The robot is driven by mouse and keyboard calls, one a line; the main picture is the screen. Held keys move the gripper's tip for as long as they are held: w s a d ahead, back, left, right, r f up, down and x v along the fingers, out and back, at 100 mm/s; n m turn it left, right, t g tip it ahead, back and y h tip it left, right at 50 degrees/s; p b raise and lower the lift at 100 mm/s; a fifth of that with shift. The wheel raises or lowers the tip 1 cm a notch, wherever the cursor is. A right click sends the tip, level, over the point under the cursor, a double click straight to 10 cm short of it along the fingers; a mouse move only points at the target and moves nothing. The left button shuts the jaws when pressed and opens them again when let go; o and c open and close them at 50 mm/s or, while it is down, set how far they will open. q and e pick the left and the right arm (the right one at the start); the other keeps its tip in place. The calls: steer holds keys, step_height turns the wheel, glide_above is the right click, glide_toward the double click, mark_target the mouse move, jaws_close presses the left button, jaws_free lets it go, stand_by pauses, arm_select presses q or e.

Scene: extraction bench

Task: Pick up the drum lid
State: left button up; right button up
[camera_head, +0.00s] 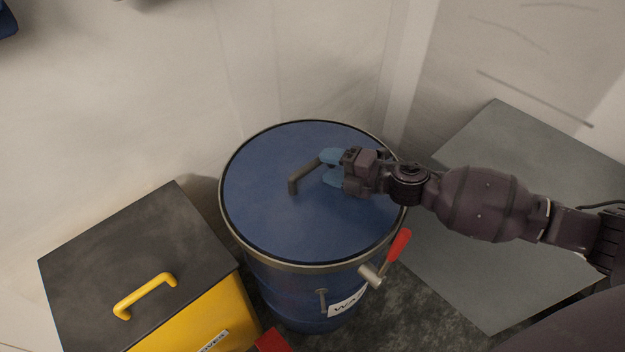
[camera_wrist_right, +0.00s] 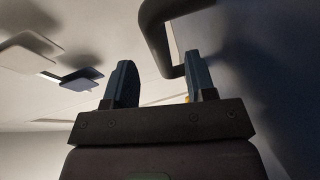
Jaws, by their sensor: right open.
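The drum lid (camera_head: 262,210) is a round blue disc on top of the blue drum (camera_head: 290,295), in the middle of the head view. A dark grey bar handle (camera_head: 296,182) stands up from the lid's middle. My right gripper (camera_head: 327,168) comes in from the right over the lid, with its blue fingertips at the handle's far right end. In the right wrist view, the gripper (camera_wrist_right: 162,82) is open, and the handle (camera_wrist_right: 151,32) rises just beyond the fingers, close to the right-hand one. Whether a finger touches it I cannot tell. My left gripper is not in view.
A red-tipped lever (camera_head: 398,246) sticks out from the drum's rim at right. A yellow box (camera_head: 196,318) with a dark top and yellow handle (camera_head: 145,295) stands at left. A grey flat surface (camera_head: 500,280) lies at right. Pale walls stand behind the drum.

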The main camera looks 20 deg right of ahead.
mark_target(319, 165)
steer(key=x, duration=0.3)
steer(key=shift+a+f+b, duration=0.1)
steer(key=shift+f+b, duration=0.05)
steer(key=shift+b, duration=0.25)
steer(key=shift+w+a, duration=0.35)
steer(key=shift+w, duration=0.05)
jaws_close()
stand_by(0.6)
